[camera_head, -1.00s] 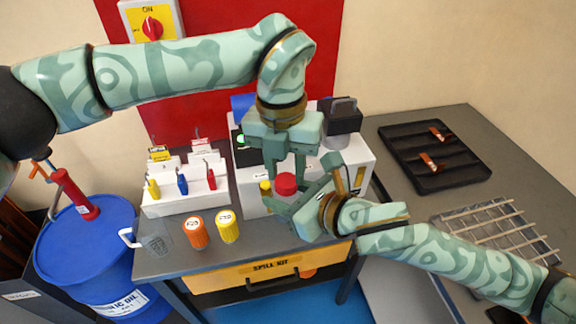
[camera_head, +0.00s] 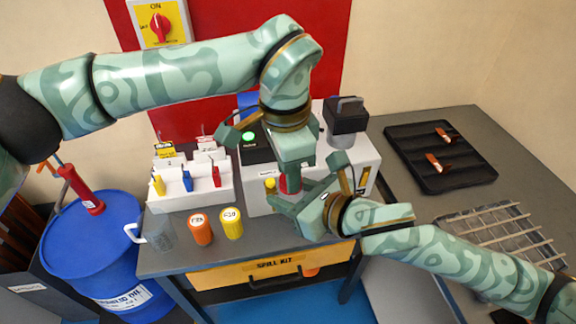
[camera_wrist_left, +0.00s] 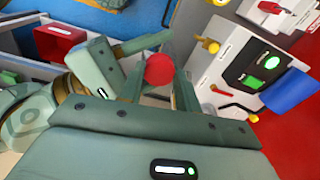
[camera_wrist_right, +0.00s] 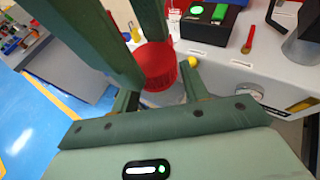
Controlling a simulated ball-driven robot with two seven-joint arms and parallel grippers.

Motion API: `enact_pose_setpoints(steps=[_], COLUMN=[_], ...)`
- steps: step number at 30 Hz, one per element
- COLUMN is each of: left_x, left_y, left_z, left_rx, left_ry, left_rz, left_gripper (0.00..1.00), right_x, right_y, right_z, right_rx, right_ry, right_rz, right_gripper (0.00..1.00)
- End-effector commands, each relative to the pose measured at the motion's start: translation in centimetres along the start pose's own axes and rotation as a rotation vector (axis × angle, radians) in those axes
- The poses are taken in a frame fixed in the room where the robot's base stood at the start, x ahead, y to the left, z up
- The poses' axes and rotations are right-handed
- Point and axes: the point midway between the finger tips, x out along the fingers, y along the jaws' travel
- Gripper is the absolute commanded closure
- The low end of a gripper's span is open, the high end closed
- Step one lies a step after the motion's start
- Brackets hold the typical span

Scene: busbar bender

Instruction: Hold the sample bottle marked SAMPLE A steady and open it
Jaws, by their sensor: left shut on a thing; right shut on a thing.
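The sample bottle has a ribbed red cap (camera_wrist_right: 157,66) above a pale body (camera_wrist_right: 166,97). The cap also shows in the head view (camera_head: 291,184) and the left wrist view (camera_wrist_left: 159,69). My right gripper (camera_wrist_right: 165,92) is shut on the bottle body from the side, below the cap. My left gripper (camera_head: 290,178) points down from above and is shut on the red cap. The bottle looks upright. The SAMPLE A marking is not readable, and my grippers hide much of the body.
Orange (camera_head: 200,229) and yellow (camera_head: 231,223) capped bottles and a clear jug (camera_head: 158,235) stand at the bench's front left. A white machine (camera_head: 360,152) is close behind the grippers. A white rack (camera_head: 190,185) stands left. A black tray (camera_head: 430,182) lies right.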

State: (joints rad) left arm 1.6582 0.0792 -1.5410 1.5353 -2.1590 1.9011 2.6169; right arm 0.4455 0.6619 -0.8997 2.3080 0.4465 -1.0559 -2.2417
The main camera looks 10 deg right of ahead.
Motion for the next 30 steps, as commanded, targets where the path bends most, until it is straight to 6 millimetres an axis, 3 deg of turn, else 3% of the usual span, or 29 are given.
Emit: enact_pose_setpoints(steps=[1,3,4,6,16,25,30], left_x=[0.4,0.4,0.4,0.5,-0.1,-4.0,-4.5], left_y=[0.0,0.0,0.1,0.0,0.0,-0.1,0.5], left_z=[-0.1,-0.1,-0.1,-0.1,-0.1,-0.2,-0.5], left_rx=[0.006,0.007,0.007,0.008,0.008,0.007,0.059], left_ry=[0.000,0.000,0.000,0.000,0.001,0.003,0.026], left_rz=[-0.001,0.000,0.000,0.000,0.000,-0.003,0.027], left_gripper=[0.94,0.94,0.62,0.45,0.45,0.45,0.48], right_x=[-0.3,-0.3,-0.3,-0.3,-0.2,-0.2,-0.2], right_y=[0.7,0.7,0.7,0.7,0.5,0.5,0.5], right_z=[1.2,1.2,1.2,1.2,0.7,0.6,0.6], right_rx=[0.000,0.000,0.000,0.000,0.002,0.003,0.003], right_ry=[-0.034,-0.034,-0.034,-0.034,-0.021,-0.018,-0.017], right_rz=[0.022,0.021,0.021,0.020,0.015,0.014,0.014], right_gripper=[1.00,1.00,1.00,1.00,1.00,1.00,1.00])
